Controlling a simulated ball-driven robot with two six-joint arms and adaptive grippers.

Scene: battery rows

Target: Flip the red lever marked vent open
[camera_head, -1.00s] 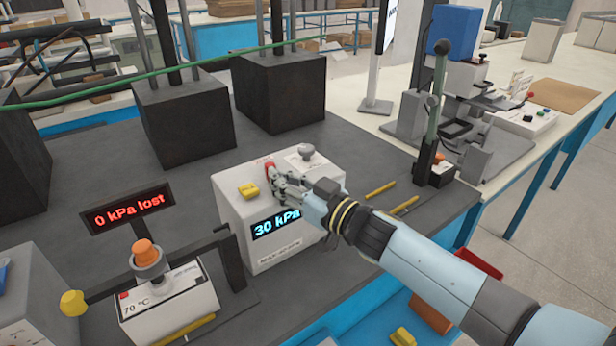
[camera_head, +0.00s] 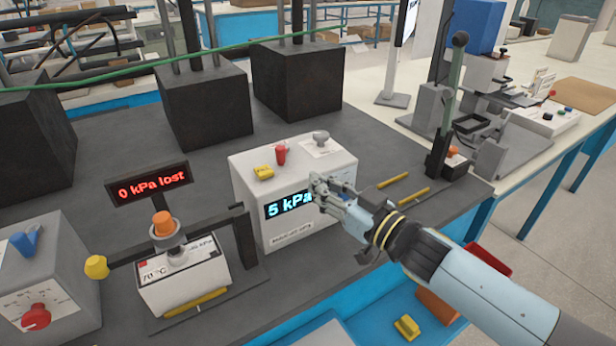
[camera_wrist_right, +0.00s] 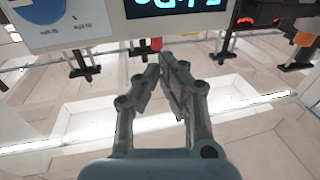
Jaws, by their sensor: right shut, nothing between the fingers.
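The box's display (camera_head: 289,204) reads 5 kPa. My right gripper (camera_head: 318,186) is shut and empty, in front of the box's right front side, apart from the red lever. In the right wrist view its fingertips (camera_wrist_right: 168,70) are close together, with the display (camera_wrist_right: 175,6) at the top edge. The lever's markings are too small to read. My left gripper is not in view.
A sign (camera_head: 150,184) reads 0 kPa lost. A small device with an orange knob (camera_head: 163,224) stands left of the box, and a box with a red dial (camera_head: 36,318) is far left. Dark blocks (camera_head: 205,110) stand behind.

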